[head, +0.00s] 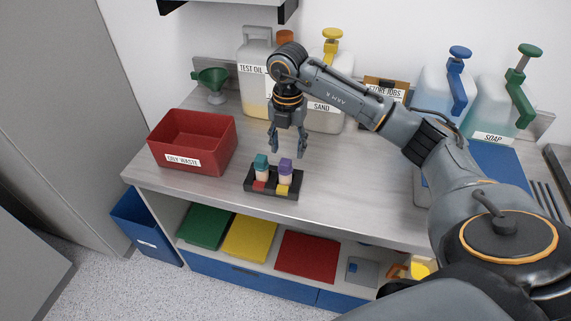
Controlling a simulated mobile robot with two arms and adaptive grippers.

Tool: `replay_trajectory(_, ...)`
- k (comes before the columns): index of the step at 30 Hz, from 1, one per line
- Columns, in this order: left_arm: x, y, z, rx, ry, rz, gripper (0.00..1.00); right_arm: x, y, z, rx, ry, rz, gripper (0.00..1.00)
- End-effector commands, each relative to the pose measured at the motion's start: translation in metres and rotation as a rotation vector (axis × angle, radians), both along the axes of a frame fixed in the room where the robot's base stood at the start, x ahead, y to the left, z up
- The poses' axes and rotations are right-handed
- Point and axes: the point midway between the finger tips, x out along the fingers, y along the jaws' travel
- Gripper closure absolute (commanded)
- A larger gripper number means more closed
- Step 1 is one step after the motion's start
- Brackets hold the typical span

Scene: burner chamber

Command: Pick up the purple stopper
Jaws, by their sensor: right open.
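The purple stopper (286,164) is the purple top of a small pale vial. The vial stands upright in a black rack (259,190) near the counter's front edge. A teal-topped vial (261,164) stands just left of it in the same rack. My right gripper (287,152) points down above the rack, open and empty. Its fingers hang behind and above the two vials, and I cannot tell whether they touch the purple stopper. My left gripper is not in view.
A red oily waste bin (193,142) stands left of the rack, with a green funnel (212,83) behind it. Test oil (254,80), sand (324,112) and soap (495,118) containers line the back. The counter (350,190) right of the rack is clear.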

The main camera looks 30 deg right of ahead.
Motion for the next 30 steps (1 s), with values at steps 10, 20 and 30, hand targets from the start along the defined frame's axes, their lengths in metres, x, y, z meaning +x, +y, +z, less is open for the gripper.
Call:
replay_trajectory(10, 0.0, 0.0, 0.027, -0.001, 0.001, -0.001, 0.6, -0.002, 0.007, -0.034, 0.002, 0.004, 0.002, 0.49)
replay_trajectory(20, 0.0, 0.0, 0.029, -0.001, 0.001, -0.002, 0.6, 0.0, 0.007, -0.059, 0.001, -0.002, 0.002, 0.49)
replay_trajectory(30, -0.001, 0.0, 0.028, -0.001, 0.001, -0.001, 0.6, 0.0, 0.006, -0.058, 0.001, -0.002, 0.002, 0.78)
